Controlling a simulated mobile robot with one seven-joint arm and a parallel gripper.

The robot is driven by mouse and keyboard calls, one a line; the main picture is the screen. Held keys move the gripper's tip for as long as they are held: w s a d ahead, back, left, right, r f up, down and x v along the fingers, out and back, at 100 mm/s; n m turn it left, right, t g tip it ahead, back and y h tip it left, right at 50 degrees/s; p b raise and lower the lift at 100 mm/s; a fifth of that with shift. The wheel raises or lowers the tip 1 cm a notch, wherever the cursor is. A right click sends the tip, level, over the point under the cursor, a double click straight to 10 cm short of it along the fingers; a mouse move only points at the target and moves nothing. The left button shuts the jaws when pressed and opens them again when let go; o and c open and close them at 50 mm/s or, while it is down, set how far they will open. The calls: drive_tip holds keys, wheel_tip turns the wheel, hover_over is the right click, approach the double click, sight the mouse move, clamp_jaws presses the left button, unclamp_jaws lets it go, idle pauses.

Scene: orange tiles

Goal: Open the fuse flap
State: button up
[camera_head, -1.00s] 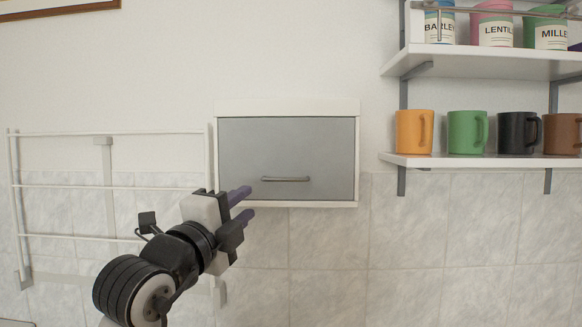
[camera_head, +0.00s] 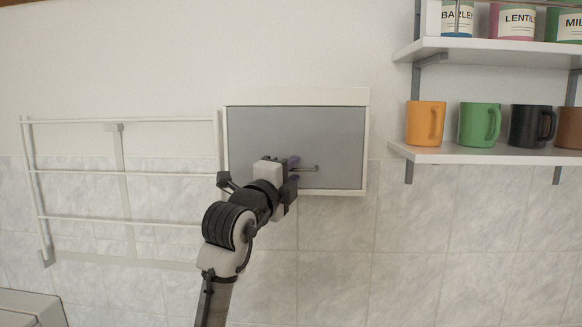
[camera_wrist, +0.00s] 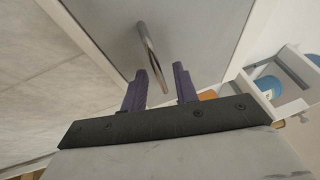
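The fuse flap (camera_head: 330,135) is a grey panel in a white wall box, and it is shut. It also shows in the wrist view (camera_wrist: 105,22). Its metal bar handle (camera_head: 308,168) lies near the lower edge, partly hidden by my gripper in the head view. My gripper (camera_head: 291,172) is in front of the flap at the handle's left end. In the wrist view the handle (camera_wrist: 152,58) stands just beyond the two purple fingertips (camera_wrist: 160,72). I cannot tell whether the handle's near end reaches between the tips.
A white wire rack (camera_head: 120,173) hangs on the wall left of the box. To the right, a white shelf (camera_head: 460,152) holds several mugs, with jars on the shelf above (camera_head: 490,50). The tiled wall (camera_head: 335,245) below the box is clear.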

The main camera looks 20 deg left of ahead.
clamp_jaws()
